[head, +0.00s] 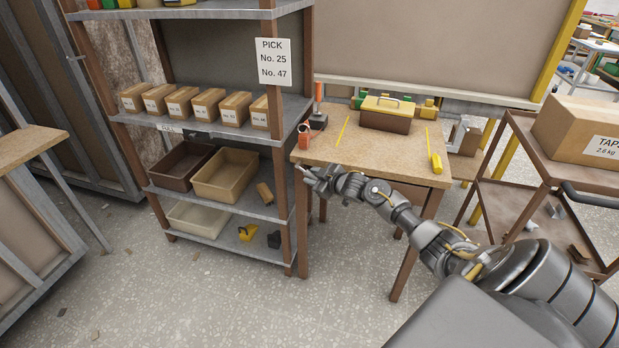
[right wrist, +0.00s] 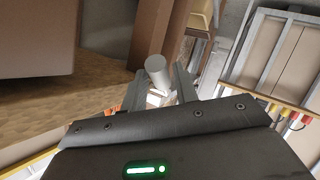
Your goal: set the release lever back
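An upright red-orange handle (head: 318,91) on a dark base (head: 318,122) stands at the back left of the wooden table; it looks like the release lever, but I cannot be sure. My right gripper (head: 303,172) is at the table's front left corner, low and apart from this handle. In the right wrist view my right gripper (right wrist: 161,82) has its fingers spread. A pale grey cylinder (right wrist: 155,68) shows between or beyond them; I cannot tell whether they touch it. My left gripper is out of view.
An orange item (head: 304,138) stands on the table (head: 350,152) near its left edge. A yellow-lidded toolbox (head: 386,115) sits at the table's back. A shelf rack (head: 215,130) with boxes and bins stands left. A cart with a carton (head: 580,130) is right.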

